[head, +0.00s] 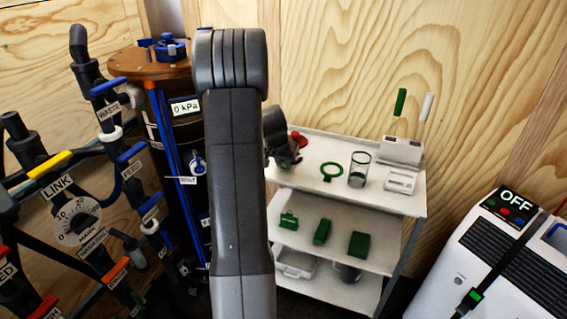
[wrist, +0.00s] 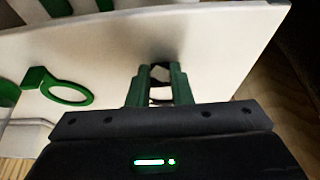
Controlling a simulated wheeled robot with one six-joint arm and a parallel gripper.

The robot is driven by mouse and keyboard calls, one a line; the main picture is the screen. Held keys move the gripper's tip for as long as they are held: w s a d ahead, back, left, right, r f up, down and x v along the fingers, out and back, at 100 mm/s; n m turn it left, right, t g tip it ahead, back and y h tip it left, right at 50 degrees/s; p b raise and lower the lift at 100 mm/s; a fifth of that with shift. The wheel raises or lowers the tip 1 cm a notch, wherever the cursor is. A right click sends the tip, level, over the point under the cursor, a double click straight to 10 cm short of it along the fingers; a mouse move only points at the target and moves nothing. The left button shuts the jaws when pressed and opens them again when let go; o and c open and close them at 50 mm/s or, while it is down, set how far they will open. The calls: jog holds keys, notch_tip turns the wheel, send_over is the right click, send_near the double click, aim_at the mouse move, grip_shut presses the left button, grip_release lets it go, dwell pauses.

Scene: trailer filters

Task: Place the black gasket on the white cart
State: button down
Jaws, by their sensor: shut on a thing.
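The white cart (head: 315,148) stands right of my arm in the head view; its top (wrist: 225,45) fills much of the wrist view. My gripper (wrist: 160,85) has its green fingers close together over the cart top, near an edge. A dark piece, the black gasket (wrist: 160,71), shows between the fingertips; its full outline is hidden. I cannot tell if it touches the top. In the head view my arm hides most of the gripper, and the gasket cannot be made out there.
On the cart top are a green ring (head: 332,172), a glass jar (head: 359,170), a red part (head: 299,139) and a white holder (head: 401,151). Green parts (head: 322,232) lie on the shelf below. A piped rig (head: 75,215) stands left and a white machine (head: 480,265) right.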

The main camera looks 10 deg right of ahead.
jog(key=c, duration=1.7)
grip_release()
jog(key=shift+f, duration=0.1)
jog(key=shift+c, duration=0.2)
jog(key=o, duration=0.4)
jog(key=shift+o, duration=0.2)
jog(key=shift+r, duration=0.35)
jog(key=v, duration=1.1)
jog(key=shift+s+r+p, duration=0.2)
jog(key=shift+r+p, duration=0.1)
jog(key=shift+a, duration=0.1)
